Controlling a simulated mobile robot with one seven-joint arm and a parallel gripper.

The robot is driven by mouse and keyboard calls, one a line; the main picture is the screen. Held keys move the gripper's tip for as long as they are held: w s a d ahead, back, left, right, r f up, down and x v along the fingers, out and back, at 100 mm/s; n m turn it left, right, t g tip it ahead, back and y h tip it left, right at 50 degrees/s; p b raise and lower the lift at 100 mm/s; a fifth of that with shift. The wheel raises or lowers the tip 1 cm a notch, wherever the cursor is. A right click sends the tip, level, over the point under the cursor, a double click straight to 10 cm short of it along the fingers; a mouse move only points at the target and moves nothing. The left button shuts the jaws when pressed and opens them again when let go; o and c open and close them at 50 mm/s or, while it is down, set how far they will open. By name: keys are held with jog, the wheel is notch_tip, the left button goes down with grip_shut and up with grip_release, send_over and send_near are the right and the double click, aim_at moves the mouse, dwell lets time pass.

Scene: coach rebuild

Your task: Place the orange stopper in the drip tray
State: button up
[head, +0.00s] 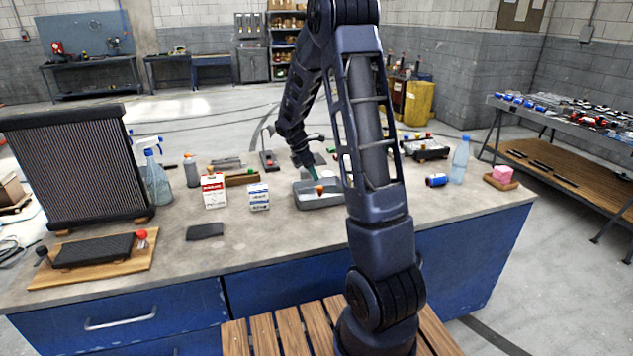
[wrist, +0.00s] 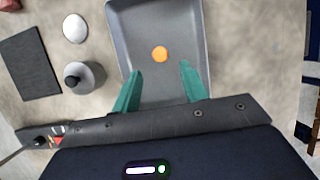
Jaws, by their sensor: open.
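The orange stopper (head: 320,189) is within the grey drip tray (head: 324,203) on the workbench. In the wrist view the stopper (wrist: 160,53) shows as an orange disc against the floor of the tray (wrist: 130,22), apart from its walls. My gripper (head: 316,181) is over the tray, with its green fingers pointing down. In the wrist view my gripper (wrist: 161,72) is open, fingers spread, with nothing between the tips. The stopper appears just beyond the fingertips. My arm hides the right part of the tray in the head view.
A dark flat pad (head: 205,231) lies in front. A blue can (head: 437,180) and a clear bottle (head: 460,160) are at the right. The bench front is mostly clear.

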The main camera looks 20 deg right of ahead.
jog(key=s+r+m+t+y, duration=0.1)
jog(key=s+r+m, duration=0.1)
jog(key=s+r, duration=0.35)
jog(key=s+r+m, duration=0.3)
jog(key=r, duration=0.5)
jog(key=s+r+m+t+y, duration=0.1)
jog(key=s+m, duration=0.3)
jog(key=s, duration=0.5)
jog(key=s+a+r+m+t+y, duration=0.1)
jog(key=s+r+m, duration=0.2)
jog(key=s, duration=0.5)
jog(key=s+a+r+m+t+y, duration=0.1)
jog(key=s+r+m, duration=0.1)
jog(key=s+m, duration=0.4)
jog(key=s, duration=0.3)
jog(key=shift+s+r+t, duration=0.3)
jog(key=shift+o, duration=0.5)
jog(key=shift+d, duration=0.1)
